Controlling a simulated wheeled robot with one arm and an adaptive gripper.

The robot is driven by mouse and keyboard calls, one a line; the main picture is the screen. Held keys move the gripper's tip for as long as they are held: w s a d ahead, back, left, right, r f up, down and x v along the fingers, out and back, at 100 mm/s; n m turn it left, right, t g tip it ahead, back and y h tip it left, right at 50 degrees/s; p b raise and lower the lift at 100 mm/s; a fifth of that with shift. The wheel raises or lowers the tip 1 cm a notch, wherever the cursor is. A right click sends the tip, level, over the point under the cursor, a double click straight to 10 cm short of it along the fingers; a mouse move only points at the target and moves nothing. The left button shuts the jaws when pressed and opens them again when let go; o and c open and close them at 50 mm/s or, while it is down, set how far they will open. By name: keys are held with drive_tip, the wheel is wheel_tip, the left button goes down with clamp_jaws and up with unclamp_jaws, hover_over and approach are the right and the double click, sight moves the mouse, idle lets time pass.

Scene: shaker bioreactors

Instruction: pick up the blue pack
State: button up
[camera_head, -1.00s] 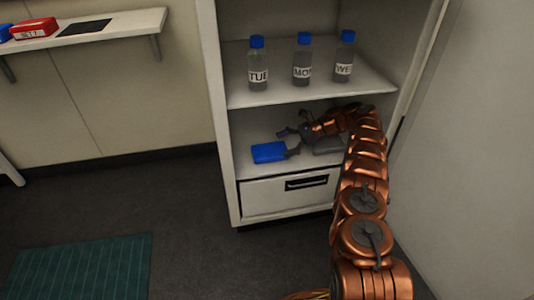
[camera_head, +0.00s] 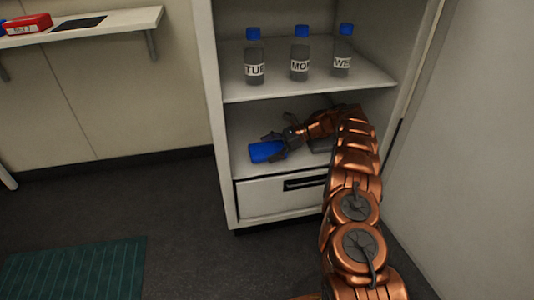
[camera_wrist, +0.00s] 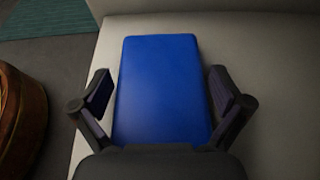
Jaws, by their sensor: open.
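The blue pack (camera_head: 264,152) lies flat on the lower shelf of the white cabinet, near its left side. In the wrist view the blue pack (camera_wrist: 162,88) fills the space between the two fingers. My gripper (camera_head: 272,146) has reached it from the right, and in the wrist view my gripper (camera_wrist: 162,92) is open with one finger on each side of the pack. A narrow gap shows between each fingertip and the pack. The pack's near end is hidden behind the gripper's palm.
The upper shelf (camera_head: 300,88) above my arm holds bottles labelled TUE (camera_head: 254,58), MON (camera_head: 300,55) and WE (camera_head: 343,52). A drawer (camera_head: 270,199) is below the lower shelf (camera_head: 245,165). A wall shelf (camera_head: 120,24) at left holds a red pack (camera_head: 27,25).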

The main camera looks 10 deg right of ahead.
drive_tip(key=c, duration=1.1)
drive_tip(key=shift+c, duration=0.2)
